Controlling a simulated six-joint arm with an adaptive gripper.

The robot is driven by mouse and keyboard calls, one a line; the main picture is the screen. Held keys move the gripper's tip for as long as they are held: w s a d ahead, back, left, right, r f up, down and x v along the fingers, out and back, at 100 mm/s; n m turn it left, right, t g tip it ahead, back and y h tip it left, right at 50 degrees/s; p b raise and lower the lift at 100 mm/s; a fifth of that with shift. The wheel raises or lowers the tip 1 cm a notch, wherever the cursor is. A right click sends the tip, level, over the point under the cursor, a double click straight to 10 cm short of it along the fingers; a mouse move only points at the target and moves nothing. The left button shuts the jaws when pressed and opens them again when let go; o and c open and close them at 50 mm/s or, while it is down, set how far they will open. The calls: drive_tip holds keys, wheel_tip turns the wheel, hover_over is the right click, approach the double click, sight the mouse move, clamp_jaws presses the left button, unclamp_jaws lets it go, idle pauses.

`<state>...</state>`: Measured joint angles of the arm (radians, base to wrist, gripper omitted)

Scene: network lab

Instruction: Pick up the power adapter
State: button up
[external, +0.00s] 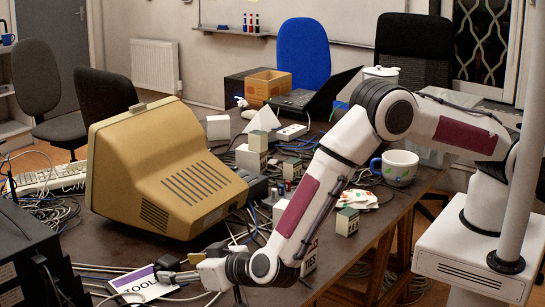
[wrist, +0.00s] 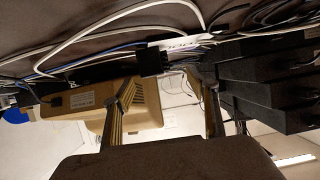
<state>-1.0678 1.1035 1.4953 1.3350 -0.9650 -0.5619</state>
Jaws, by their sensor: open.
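A small black block (wrist: 152,60), which looks like the power adapter, lies at the upper middle of the wrist view. My gripper (wrist: 164,84) is open, with one finger on either side of the space below the block in that view. No object shows clearly held. In the external view my gripper (external: 178,269) is low over the front of the table, by a white and purple card marked TOOL (external: 143,285).
A beige monitor (external: 165,170) stands just behind my gripper. Stacked black equipment (external: 30,255) is at the left, also in the wrist view (wrist: 265,80). Loose cables cover much of the table. A mug (external: 398,167) and small boxes (external: 347,221) stand to the right.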

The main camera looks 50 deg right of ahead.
sight(179, 276)
drive_tip(key=shift+s+f, duration=0.2)
drive_tip(key=shift+f, duration=0.15)
drive_tip(key=shift+x, duration=1.3)
drive_tip(key=shift+w+d+f, duration=0.2)
drive_tip(key=shift+w+f, duration=0.05)
drive_tip(key=shift+w, duration=0.4)
drive_tip(key=shift+w+d+f, duration=0.2)
drive_tip(key=shift+w+f, duration=0.1)
drive_tip(key=shift+w, duration=0.35)
drive_tip(key=shift+x, duration=1.15)
drive_tip(key=c, duration=1.4)
